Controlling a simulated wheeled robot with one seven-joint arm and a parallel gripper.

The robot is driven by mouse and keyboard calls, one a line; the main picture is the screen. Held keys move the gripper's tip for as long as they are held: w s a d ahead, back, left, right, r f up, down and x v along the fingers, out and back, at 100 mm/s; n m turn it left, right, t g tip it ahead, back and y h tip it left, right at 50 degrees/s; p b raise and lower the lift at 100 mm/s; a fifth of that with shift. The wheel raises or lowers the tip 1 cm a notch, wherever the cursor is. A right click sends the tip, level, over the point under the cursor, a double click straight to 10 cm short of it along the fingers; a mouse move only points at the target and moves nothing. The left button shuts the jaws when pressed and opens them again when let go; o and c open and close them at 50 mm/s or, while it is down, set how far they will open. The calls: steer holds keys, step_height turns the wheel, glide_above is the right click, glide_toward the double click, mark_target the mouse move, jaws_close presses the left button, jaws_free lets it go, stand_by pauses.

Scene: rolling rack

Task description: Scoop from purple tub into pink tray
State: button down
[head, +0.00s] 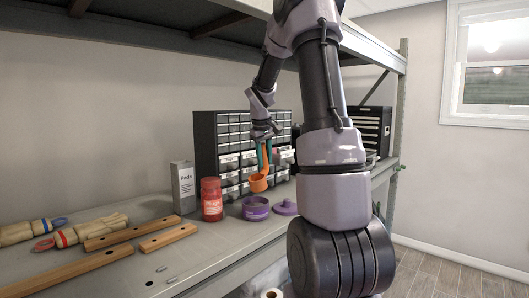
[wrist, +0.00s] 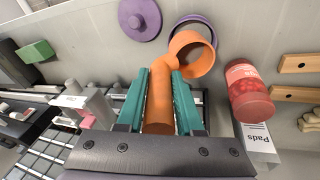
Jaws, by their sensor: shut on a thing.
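My gripper (head: 265,160) is shut on the handle of an orange scoop (head: 259,183). In the wrist view the handle lies between the teal fingers (wrist: 160,78), and the scoop's round cup (wrist: 190,53) points away from me. The purple tub (head: 256,212) stands open on the shelf below the scoop. In the wrist view the cup overlaps the tub (wrist: 212,28) and hides much of it. The tub's purple lid (head: 285,207) lies on its right. A small pink patch (wrist: 88,121) shows by a protruding drawer; I cannot tell whether it is the pink tray.
A red jar (head: 211,200) and a "Pads" box (head: 183,188) stand left of the tub. A drawer cabinet (head: 222,135) is behind. Wooden bars (head: 160,241) and rolled bundles (head: 90,231) lie at the left. A green block (wrist: 36,51) shows in the wrist view.

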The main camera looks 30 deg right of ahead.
mark_target(265, 177)
steer(key=shift+s+f, duration=0.1)
steer(key=shift+f, duration=3.6)
steer(key=shift+y, duration=0.5)
steer(key=shift+r, duration=2.35)
steer(key=shift+r+t+y, duration=0.2)
steer(key=shift+r+y, duration=0.35)
steer(key=shift+r, duration=1.6)
steer(key=shift+r+t+y, duration=0.2)
steer(key=shift+r+y, duration=0.35)
steer(key=shift+r, duration=1.6)
steer(key=c, duration=1.3)
jaws_free()
steer(key=shift+c, duration=0.2)
jaws_close()
